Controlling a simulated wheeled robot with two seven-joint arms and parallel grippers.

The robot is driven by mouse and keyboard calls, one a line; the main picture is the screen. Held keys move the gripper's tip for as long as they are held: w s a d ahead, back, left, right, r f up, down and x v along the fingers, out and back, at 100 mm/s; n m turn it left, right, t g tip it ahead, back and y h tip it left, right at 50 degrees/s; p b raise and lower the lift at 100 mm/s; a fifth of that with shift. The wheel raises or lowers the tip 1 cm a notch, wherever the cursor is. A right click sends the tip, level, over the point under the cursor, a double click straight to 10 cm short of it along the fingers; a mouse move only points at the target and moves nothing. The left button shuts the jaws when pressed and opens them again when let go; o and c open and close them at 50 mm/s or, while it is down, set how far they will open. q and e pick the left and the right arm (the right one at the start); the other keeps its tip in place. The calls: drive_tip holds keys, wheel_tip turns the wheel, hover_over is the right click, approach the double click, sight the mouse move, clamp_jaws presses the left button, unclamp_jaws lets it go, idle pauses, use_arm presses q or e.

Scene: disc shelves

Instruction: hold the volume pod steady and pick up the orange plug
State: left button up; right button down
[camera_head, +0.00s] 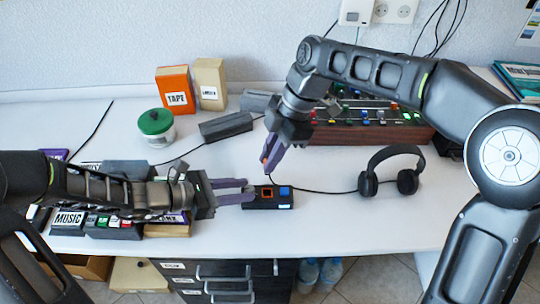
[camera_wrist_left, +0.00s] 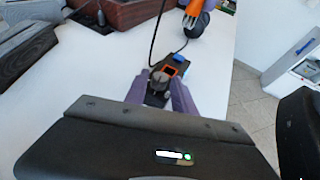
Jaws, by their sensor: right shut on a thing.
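The volume pod (camera_head: 284,204) is a small black box with an orange-framed square socket and a blue part on top, lying on the white table. It also shows in the left wrist view (camera_wrist_left: 180,60), with a grey knob at its near end. My left gripper (camera_head: 250,190) has its purple fingers on either side of the pod's knob end; whether they press on it I cannot tell. My right gripper (camera_head: 268,162) is shut on the orange plug (camera_wrist_left: 192,14), above and behind the pod. In the head view its fingers mostly hide the plug.
Black headphones (camera_head: 408,182) lie to the right, with a cable running toward the pod. A mixer (camera_head: 365,130) stands behind. A green-lidded jar (camera_head: 155,126) and dark blocks (camera_head: 226,126) are at the back left. Labelled discs (camera_head: 68,219) sit left. The front right table is clear.

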use_arm(q)
drive_tip(key=o, duration=0.3)
drive_tip(key=shift+a, duration=0.1)
drive_tip(key=v, duration=1.2)
idle(0.3)
